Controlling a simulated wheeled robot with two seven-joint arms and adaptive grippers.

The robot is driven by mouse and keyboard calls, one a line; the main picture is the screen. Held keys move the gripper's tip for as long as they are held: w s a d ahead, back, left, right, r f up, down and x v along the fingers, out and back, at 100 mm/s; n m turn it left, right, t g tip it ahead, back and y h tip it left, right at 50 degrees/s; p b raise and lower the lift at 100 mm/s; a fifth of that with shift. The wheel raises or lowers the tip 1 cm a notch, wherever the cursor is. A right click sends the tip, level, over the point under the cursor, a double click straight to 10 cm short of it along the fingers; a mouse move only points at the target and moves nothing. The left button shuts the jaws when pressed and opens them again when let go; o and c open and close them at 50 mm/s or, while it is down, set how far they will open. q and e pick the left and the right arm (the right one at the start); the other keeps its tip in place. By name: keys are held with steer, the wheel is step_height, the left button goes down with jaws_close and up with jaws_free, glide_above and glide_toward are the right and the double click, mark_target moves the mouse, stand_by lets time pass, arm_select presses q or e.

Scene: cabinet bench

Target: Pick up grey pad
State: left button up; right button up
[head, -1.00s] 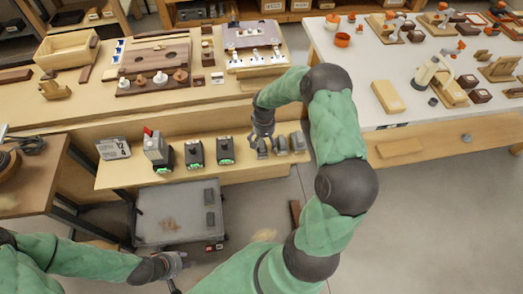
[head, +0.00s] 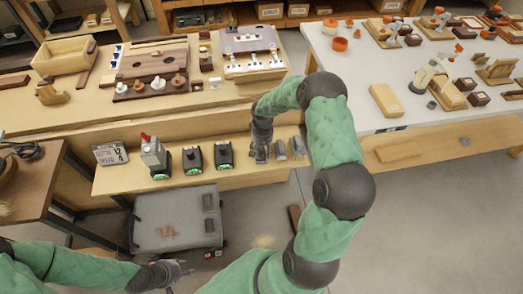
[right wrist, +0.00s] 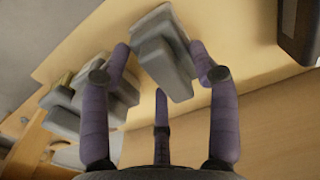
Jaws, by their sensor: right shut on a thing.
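Grey pads stand in a short row at the right of the lower bench shelf. My right gripper (head: 261,151) is down at the leftmost one and shut on it. In the right wrist view this grey pad (right wrist: 165,58) shows between the fingers, tilted in the picture, close to the wooden shelf surface. Two more grey pads (head: 281,149) (head: 297,146) stand just right of the gripper, apart from it; they are at the left of the right wrist view (right wrist: 75,100). My left gripper (head: 180,269) is low at the bottom, away from the shelf; its finger opening is unclear.
Several black devices with green lights (head: 191,160) stand left on the lower shelf (head: 240,178), beside a sign (head: 110,153). A grey case (head: 165,215) lies below. The upper bench (head: 60,112) holds wooden fixtures. A white table (head: 350,70) is at right.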

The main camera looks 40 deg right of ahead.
steer(key=shift+r+p, duration=0.35)
steer(key=shift+r, duration=0.25)
step_height(320, 180, up, 2)
steer(key=shift+r+p, duration=0.15)
steer(key=shift+p, duration=0.55)
steer(key=s+a+r+p, duration=0.1)
steer(key=s+a+r, duration=0.1)
steer(key=a+r, duration=0.1)
steer(key=s+a+r+p, duration=0.2)
steer(key=s+a+r, duration=0.1)
steer(key=a, duration=0.2)
steer(key=s+a+r+p, duration=0.1)
steer(key=s+a+r, duration=0.1)
steer(key=a+r, duration=0.1)
steer(key=shift+s+a+r, duration=0.25)
steer(key=shift+s+a, duration=0.05)
steer(key=shift+a, duration=0.1)
